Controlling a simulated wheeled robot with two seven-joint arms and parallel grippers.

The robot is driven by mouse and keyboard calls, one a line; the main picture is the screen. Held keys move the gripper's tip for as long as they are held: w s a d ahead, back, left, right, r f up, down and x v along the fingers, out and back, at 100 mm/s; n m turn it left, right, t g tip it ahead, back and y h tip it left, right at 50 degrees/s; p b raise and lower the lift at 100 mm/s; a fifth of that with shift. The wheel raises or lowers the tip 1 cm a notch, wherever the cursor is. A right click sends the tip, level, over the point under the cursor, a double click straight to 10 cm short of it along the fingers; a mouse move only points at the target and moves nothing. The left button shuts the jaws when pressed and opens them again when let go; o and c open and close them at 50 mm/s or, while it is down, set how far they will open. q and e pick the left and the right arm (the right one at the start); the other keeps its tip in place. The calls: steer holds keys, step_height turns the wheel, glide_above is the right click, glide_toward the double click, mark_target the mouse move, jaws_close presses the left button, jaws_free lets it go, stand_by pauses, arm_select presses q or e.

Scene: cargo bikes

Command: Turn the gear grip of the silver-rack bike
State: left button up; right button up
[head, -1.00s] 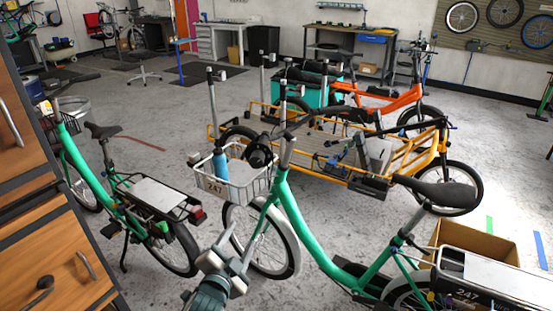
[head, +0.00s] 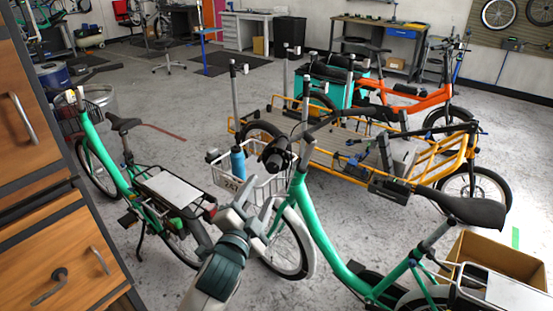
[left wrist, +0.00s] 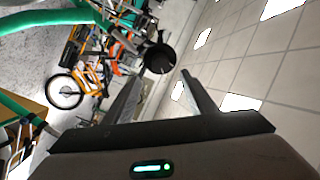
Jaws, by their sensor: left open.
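The near green bike (head: 335,256) has a front basket (head: 258,190) with a 247 plate and a pale, silver-looking rear rack (head: 500,292). A dark round grip (head: 277,154) is at its handlebar, above the basket. My left gripper (head: 262,203) is below this grip, in front of the basket, and looks apart from it. In the left wrist view, my left gripper's fingers (left wrist: 162,74) are spread with nothing between them. The dark round end of a grip (left wrist: 158,59) shows just beyond the fingertips. My right gripper is not in view.
Another green bike (head: 110,168) stands at left with a pale plate on its rack. A yellow cargo bike (head: 440,165) stands behind the near bike. A wooden cabinet (head: 45,220) fills the left edge. A cardboard box (head: 497,258) is at lower right. Open floor lies behind.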

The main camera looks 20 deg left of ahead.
mark_target(276, 159)
arm_select(q)
steer(key=w+p, duration=0.2)
steer(key=w, duration=0.6)
steer(key=w+p, duration=0.1)
steer(key=w, duration=0.7)
steer(key=shift+w+a+p, duration=0.2)
steer(key=shift+w+p, duration=0.05)
steer(key=shift+p, duration=0.1)
steer(key=c, duration=1)
